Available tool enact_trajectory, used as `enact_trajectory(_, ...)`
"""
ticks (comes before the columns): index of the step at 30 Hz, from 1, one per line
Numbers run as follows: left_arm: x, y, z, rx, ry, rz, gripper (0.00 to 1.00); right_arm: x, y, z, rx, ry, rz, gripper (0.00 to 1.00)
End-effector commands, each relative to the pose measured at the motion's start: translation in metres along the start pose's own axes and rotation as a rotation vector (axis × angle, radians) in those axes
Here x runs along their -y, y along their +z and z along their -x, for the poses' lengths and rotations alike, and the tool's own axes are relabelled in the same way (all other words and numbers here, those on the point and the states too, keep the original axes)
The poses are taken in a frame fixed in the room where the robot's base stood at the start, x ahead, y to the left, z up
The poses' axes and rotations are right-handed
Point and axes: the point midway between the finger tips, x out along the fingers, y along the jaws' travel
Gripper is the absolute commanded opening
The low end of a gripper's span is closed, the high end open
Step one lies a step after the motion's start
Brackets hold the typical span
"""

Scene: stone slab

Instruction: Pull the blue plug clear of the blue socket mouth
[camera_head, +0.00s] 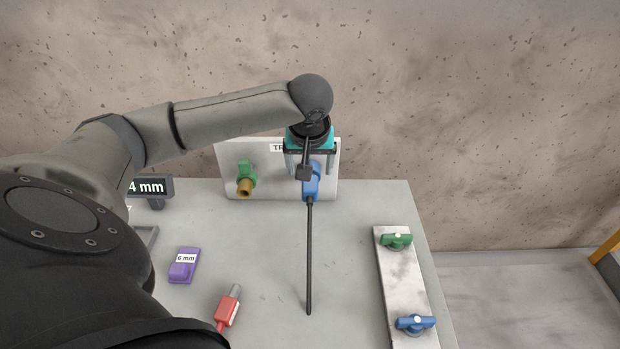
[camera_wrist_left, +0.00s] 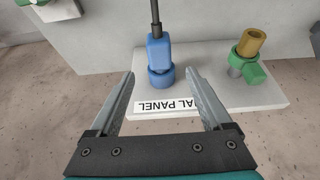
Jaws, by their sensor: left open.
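The blue plug (camera_head: 311,186) is at the white panel, with a black cable running from it toward the front of the slab. In the left wrist view the plug (camera_wrist_left: 158,50) meets the round blue socket (camera_wrist_left: 161,78) on the panel; no gap shows between them. My left gripper (camera_head: 304,170) is open and empty in front of the panel, partly covering the plug and hiding the socket in the head view. In the wrist view its fingers (camera_wrist_left: 160,76) lie apart, one to each side of the socket, with the plug just past the tips. My right gripper is not in view.
A green fitting with a brass end (camera_head: 246,179) is on the same panel (camera_head: 228,160), left of the plug. A purple block (camera_head: 184,266) and a red plug (camera_head: 228,310) lie on the slab. A plate with green and blue knobs (camera_head: 400,285) is at right.

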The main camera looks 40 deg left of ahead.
Motion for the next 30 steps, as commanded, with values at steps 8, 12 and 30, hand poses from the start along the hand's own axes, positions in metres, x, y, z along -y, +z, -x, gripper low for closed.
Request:
enact_trajectory(8,0.000,0.001,-0.055,0.002,-0.001,0.001,0.82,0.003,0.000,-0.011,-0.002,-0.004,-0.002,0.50)
enact_trajectory(12,0.000,0.000,-0.072,0.000,0.000,0.001,0.82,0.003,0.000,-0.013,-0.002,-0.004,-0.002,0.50)
enact_trajectory(30,0.000,0.000,-0.084,-0.001,0.001,-0.001,0.68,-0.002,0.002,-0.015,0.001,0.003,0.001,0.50)
